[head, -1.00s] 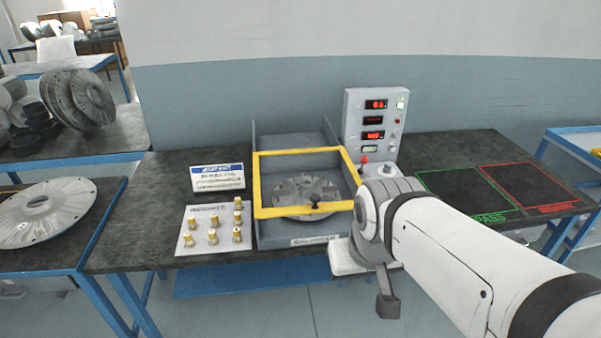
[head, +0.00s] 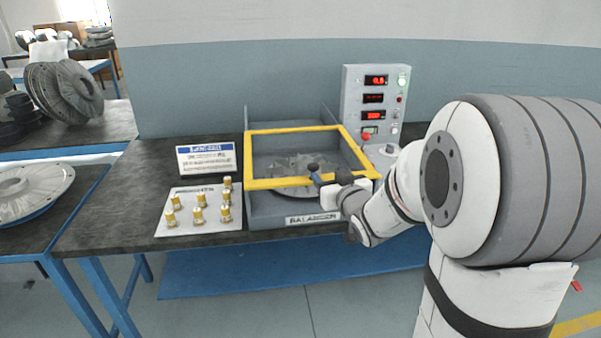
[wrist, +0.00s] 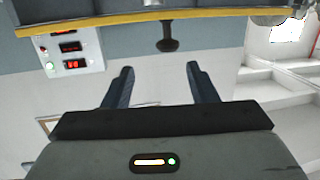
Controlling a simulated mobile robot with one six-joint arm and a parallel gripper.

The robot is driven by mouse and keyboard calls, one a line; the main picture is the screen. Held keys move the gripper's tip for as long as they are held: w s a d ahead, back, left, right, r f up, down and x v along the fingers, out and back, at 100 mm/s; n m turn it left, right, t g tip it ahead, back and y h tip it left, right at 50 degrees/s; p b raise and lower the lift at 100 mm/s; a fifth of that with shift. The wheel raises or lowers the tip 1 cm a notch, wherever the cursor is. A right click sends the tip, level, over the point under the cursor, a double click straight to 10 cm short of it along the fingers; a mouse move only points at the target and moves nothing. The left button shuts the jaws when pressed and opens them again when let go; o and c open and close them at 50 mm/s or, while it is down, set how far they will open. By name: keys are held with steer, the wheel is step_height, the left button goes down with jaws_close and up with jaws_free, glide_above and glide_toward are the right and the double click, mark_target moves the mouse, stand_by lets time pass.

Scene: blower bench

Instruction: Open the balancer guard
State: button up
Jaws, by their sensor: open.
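The balancer guard (head: 262,184), a yellow frame with a see-through pane, lies down over the grey balancer housing (head: 268,222). A dark knob (head: 313,167) sits on its front bar. The knob also shows in the wrist view (wrist: 168,42), at the yellow bar. My gripper (head: 319,179) is at the front bar, close to the knob. In the wrist view my gripper (wrist: 159,80) is open and empty, with the knob ahead of the fingertips and roughly between their lines. I cannot tell any contact in the head view. A finned rotor (head: 290,163) shows under the pane.
A control box (head: 352,100) with red displays stands behind right of the balancer. A white plate with several brass weights (head: 165,226) and a sign (head: 206,159) are at left. My arm hides the bench's right part. Blue-grey wall (head: 220,100) stands behind.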

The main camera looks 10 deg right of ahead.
mark_target(316, 168)
steer(key=shift+w+a+f+n+t+y+b, duration=0.3)
steer(key=shift+w+a+f+t+y+b, duration=0.1)
steer(key=shift+w+f+t+y, duration=0.25)
steer(key=x, duration=0.7)
steer(key=shift+w+r+p, duration=0.1)
steer(key=shift+w+p, duration=0.1)
steer(key=shift+p, duration=0.1)
steer(key=shift+c, duration=0.4)
jaws_close()
